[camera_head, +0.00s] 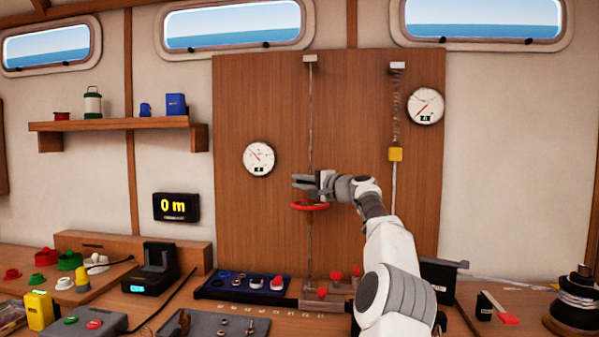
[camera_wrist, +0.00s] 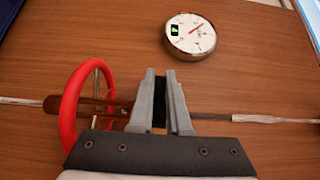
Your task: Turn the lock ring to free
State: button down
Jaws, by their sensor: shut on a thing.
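My gripper (camera_head: 300,183) is on the left vertical line (camera_head: 311,110) on the wooden panel, just above the red handwheel (camera_head: 310,205). In the wrist view my gripper (camera_wrist: 160,76) has its two grey fingers close together, shut on a dark piece (camera_wrist: 159,105) on the line's fitting. This piece seems to be the lock ring, but the fingers hide most of it, so its turned position cannot be told. The red handwheel (camera_wrist: 72,110) is left of the fingers there, apart from them, around the same fitting.
A round gauge (camera_head: 259,159) is on the panel left of the line; it also shows in the wrist view (camera_wrist: 190,37). A display (camera_head: 176,207) reads "0 m". Below, the bench holds trays and small parts.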

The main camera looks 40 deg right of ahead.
jog(key=shift+s+a+r+n+y+p, duration=0.15)
jog(key=shift+n+y+p, duration=0.55)
jog(key=shift+p, duration=1.2)
jog(key=shift+s+d+r+n+y+p, duration=0.15)
jog(key=shift+n+y+p, duration=0.25)
jog(key=shift+y+p, duration=1.05)
jog(key=shift+s+a+f+n+g+y+p, duration=0.25)
jog(key=shift+n+g+y+p, duration=0.3)
jog(key=shift+p, duration=1.75)
jog(key=shift+w, duration=0.1)
jog(key=c, duration=0.9)
grip_release()
jog(key=shift+d, duration=0.1)
jog(key=shift+s+d+f, duration=0.1)
jog(key=shift+s+d, duration=0.1)
jog(key=shift+s, duration=0.2)
jog(key=b+v, duration=0.1)
jog(key=v, duration=1.5)
jog(key=shift+s+a+f+b, duration=0.1)
jog(key=shift+s+f+b, duration=0.05)
jog(key=shift+s+b, duration=0.15)
